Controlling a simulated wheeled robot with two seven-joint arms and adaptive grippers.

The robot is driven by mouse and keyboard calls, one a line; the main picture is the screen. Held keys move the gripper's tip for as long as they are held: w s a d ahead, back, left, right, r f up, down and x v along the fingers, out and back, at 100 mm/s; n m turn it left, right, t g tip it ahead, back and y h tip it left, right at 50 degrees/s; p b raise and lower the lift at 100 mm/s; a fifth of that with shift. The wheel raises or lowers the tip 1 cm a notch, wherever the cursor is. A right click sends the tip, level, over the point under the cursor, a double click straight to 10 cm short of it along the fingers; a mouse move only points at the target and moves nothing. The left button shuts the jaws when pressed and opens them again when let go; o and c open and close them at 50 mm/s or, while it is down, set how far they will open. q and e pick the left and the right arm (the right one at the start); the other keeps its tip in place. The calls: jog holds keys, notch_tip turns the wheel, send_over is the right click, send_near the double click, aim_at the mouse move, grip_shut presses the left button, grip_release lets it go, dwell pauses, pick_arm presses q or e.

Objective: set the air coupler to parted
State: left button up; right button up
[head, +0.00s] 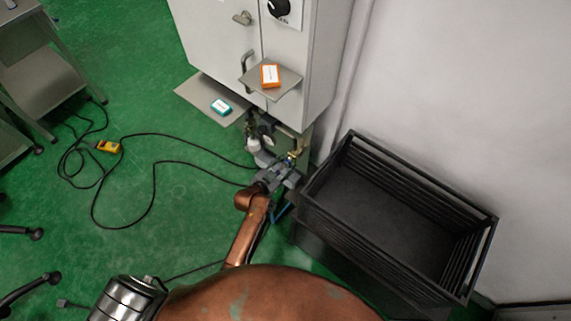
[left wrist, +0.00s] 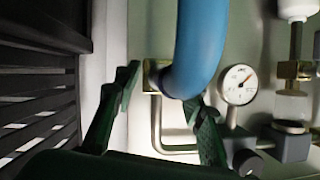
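The air coupler shows in the left wrist view as a brass fitting (left wrist: 153,76) on the end of a thick blue hose (left wrist: 203,45), against the pale wall of the cabinet. The hose end looks seated on the fitting. My left gripper (left wrist: 165,88) has its two dark green fingers apart, one on each side of the fitting and hose end; I cannot tell whether either finger touches. In the head view my left gripper (head: 289,169) is low by the cabinet's underside and hides most of the coupler; a brass part (head: 292,156) shows just beyond it. My right gripper is not in view.
A pressure gauge (left wrist: 238,86) and metal pipe (left wrist: 175,148) are close to the right finger. A black slatted crate (head: 400,205) stands right of the left gripper. A shelf with an orange box (head: 270,75) juts out above. Black cable (head: 155,185) lies on the green floor.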

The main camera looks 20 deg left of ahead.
pick_arm(q)
grip_shut()
dwell(0.5)
jog(key=shift+s+a, duration=0.15)
jog(key=shift+s, duration=0.05)
jog(key=shift+s+a+r+p, duration=0.1)
jog(key=shift+s+a+p, duration=0.15)
jog(key=shift+s+p, duration=0.3)
jog(key=shift+s+a+r+p, duration=0.1)
jog(key=shift+s+a+p, duration=0.1)
jog(key=shift+s+p, duration=0.3)
jog(key=shift+s+a+f, duration=0.15)
jog(key=shift+s+f, duration=0.15)
jog(key=shift+s, duration=0.25)
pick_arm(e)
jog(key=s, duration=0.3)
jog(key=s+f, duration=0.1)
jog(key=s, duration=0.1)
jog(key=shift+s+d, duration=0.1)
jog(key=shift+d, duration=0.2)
